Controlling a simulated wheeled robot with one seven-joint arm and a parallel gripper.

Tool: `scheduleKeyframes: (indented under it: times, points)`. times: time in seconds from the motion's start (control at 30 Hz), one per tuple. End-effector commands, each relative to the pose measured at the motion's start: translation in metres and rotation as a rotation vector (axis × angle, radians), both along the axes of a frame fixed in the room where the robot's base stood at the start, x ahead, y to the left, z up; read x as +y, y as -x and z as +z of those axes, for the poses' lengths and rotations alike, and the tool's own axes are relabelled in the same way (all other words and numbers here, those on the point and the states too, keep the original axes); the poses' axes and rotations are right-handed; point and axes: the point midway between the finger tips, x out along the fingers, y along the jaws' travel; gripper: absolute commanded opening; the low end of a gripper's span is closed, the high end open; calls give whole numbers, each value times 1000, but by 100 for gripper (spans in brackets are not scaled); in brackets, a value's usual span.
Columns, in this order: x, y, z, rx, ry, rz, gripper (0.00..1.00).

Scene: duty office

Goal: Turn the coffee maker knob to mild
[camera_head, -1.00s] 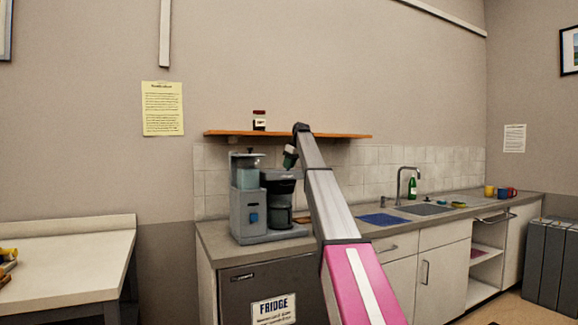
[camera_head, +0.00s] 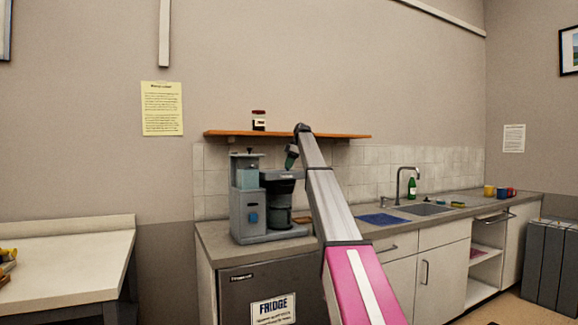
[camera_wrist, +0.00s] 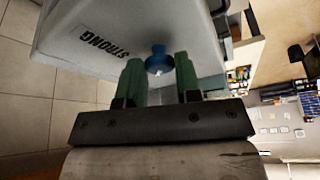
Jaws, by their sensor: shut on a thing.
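The coffee maker (camera_head: 247,205) is grey with a clear upper tank and a dark carafe, standing on the counter at centre left. Its blue knob (camera_wrist: 158,60) shows in the wrist view, on a pale panel beside the printed word STRONG. In the head view a blue part (camera_head: 253,218) shows on the machine's front. My gripper (camera_wrist: 159,70) has green fingers, shut on the blue knob with one finger on each side. Part of the knob is hidden between the fingers. A "mild" label is not visible.
To the right are a blue mat (camera_head: 384,219), the sink (camera_head: 424,209) and a green bottle (camera_head: 412,188). The fridge (camera_head: 240,290) is below.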

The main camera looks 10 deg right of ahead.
Motion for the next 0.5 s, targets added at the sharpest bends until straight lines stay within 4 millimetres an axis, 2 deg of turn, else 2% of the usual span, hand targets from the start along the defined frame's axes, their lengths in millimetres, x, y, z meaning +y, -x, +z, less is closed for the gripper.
scheduleKeyframes:
  times: [0.43, 0.47, 0.5]
  points:
    - [0, 0, 0, 1, 1, 9, 8]
    - [0, 0, 0, 1, 1, 9, 38]
    - [0, 0, 0, 1, 1, 9, 51]
